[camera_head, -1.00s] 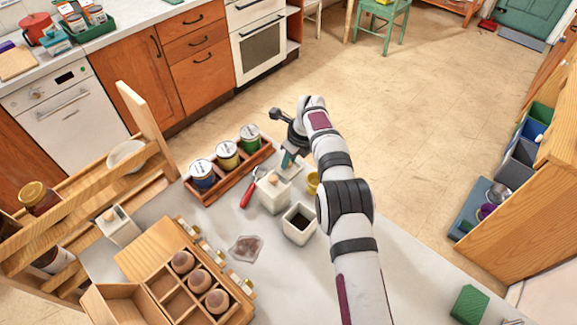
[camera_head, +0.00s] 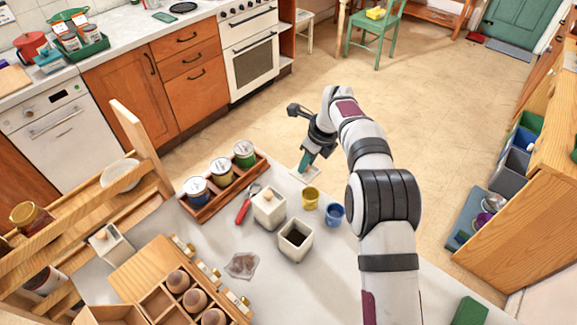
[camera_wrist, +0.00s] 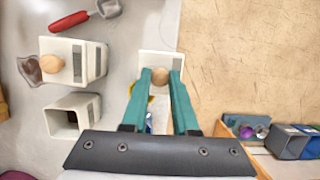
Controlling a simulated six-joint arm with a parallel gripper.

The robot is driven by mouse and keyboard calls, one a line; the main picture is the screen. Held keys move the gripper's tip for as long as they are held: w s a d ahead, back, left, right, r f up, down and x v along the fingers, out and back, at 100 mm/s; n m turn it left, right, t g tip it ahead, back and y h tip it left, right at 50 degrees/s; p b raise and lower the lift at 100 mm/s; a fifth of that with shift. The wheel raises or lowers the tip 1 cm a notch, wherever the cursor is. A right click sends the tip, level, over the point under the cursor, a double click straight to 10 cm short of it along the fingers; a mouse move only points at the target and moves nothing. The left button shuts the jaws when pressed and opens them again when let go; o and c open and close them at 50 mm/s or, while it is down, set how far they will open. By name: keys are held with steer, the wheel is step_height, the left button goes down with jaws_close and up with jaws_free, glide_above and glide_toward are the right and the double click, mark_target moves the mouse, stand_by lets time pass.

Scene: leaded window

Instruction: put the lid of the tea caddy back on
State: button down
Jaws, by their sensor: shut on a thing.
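My gripper (camera_head: 308,164) is shut on the wooden knob (camera_wrist: 160,76) of a white square lid (camera_head: 303,177), near the table's far edge in the head view. The lid also shows in the wrist view (camera_wrist: 150,62); whether it clears the table is hard to tell. The open white tea caddy (camera_head: 296,243), dark inside, stands upright nearer the camera, apart from the lid. In the wrist view it is at left (camera_wrist: 68,117), below a lidded white caddy (camera_wrist: 72,66). That lidded caddy (camera_head: 268,211) stands beside the open one in the head view.
Yellow (camera_head: 310,199) and blue (camera_head: 334,215) cups stand right of the caddies. A red-handled scoop (camera_head: 243,210) and a wooden tray of tins (camera_head: 205,210) are at left. A clear packet (camera_head: 241,265) lies in front. Another white caddy (camera_head: 110,245) stands far left.

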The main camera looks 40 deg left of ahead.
steer(key=d+r, duration=0.4)
steer(key=d, duration=0.1)
steer(key=s+d+r+n+g, duration=0.1)
steer(key=s+d+r+n, duration=0.15)
steer(key=s, duration=0.55)
steer(key=s+d+r+n+g, duration=0.1)
steer(key=s+d+n, duration=0.1)
steer(key=s+n, duration=0.35)
steer(key=shift+m, duration=0.8)
steer(key=shift+s+f, duration=0.25)
steer(key=shift+f, duration=0.8)
steer(key=shift+s+f, duration=0.25)
steer(key=shift+f, duration=0.75)
steer(key=shift+s+f, duration=0.25)
steer(key=shift+f, duration=0.8)
steer(key=shift+f, duration=0.15)
steer(key=shift+c, duration=0.6)
jaws_free()
step_height(320, 180, up, 7)
